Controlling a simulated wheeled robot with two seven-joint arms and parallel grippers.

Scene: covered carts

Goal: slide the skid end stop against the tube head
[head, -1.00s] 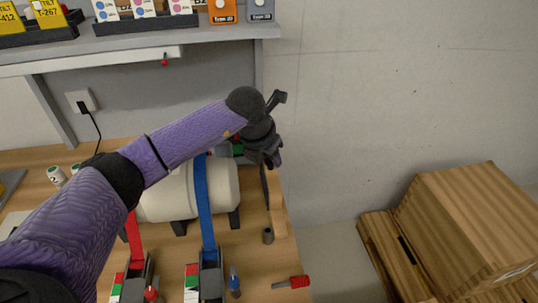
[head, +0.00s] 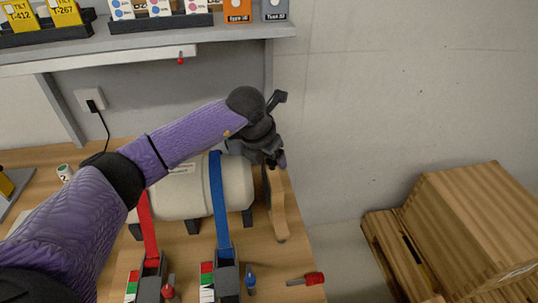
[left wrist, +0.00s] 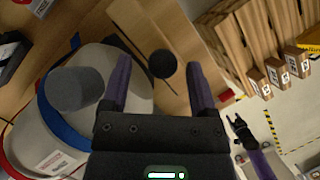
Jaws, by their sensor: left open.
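The tube (head: 185,195) is a cream cylinder lying on a skid under a red and a blue strap; its right end is the tube head (head: 237,183). The skid end stop (head: 278,208) is an upright wooden piece with a dark inner face, just right of the head, a narrow gap between. My left gripper (head: 277,160) is at the top of the stop, its fingers partly hidden. In the left wrist view it is open (left wrist: 160,85), a black round part between its fingers; contact is unclear. My right gripper (left wrist: 240,125) shows small there, its jaws unclear.
Two strap ratchets (head: 220,272) stand at the front of the table, with a red-handled tool (head: 306,279) beside them. A shelf (head: 225,32) runs above. Striped wooden crates (head: 475,220) stand to the right, past the table's edge.

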